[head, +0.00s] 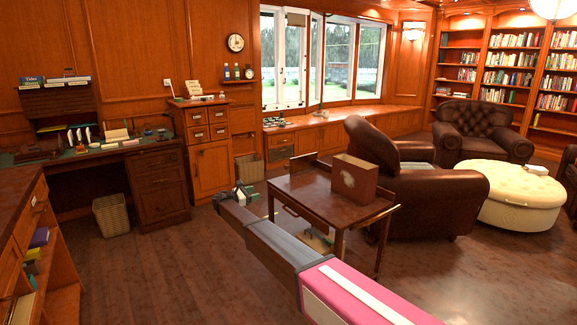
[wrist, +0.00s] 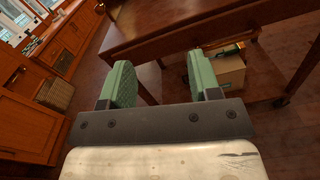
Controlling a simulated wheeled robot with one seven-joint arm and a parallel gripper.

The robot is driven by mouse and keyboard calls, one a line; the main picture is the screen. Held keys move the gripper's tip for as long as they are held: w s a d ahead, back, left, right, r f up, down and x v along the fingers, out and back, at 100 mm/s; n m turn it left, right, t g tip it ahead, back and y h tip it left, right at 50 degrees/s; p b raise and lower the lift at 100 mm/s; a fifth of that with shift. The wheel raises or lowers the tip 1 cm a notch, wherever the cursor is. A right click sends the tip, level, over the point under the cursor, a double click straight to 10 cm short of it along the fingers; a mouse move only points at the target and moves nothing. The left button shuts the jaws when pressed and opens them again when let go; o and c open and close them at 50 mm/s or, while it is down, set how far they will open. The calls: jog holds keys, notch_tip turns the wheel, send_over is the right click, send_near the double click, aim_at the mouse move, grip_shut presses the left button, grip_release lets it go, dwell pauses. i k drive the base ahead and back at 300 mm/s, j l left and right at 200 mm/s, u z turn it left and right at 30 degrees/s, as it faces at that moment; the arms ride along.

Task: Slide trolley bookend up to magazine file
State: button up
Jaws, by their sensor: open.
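My gripper (head: 243,192) is open and empty just left of the wooden trolley (head: 308,192). In the wrist view its green padded fingers (wrist: 161,80) are spread apart, with the trolley's edge and a leg beyond them. A brown open-topped box (head: 357,181) with a pale round mark, possibly the magazine file, stands upright on the trolley top. A tan box (wrist: 222,72) with some coloured items in or behind it sits on the trolley's lower shelf. I cannot make out a bookend with certainty; my arm hides part of the lower shelf in the head view.
A brown leather armchair (head: 422,203) stands close to the trolley's right. A wooden desk (head: 110,160) and a wicker basket (head: 111,215) are at left. A low bookcase (head: 36,250) is at the near left. Wood floor (head: 160,270) is clear between them and the trolley.

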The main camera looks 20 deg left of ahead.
aim_at(302, 163)
jog(key=i, duration=0.95)
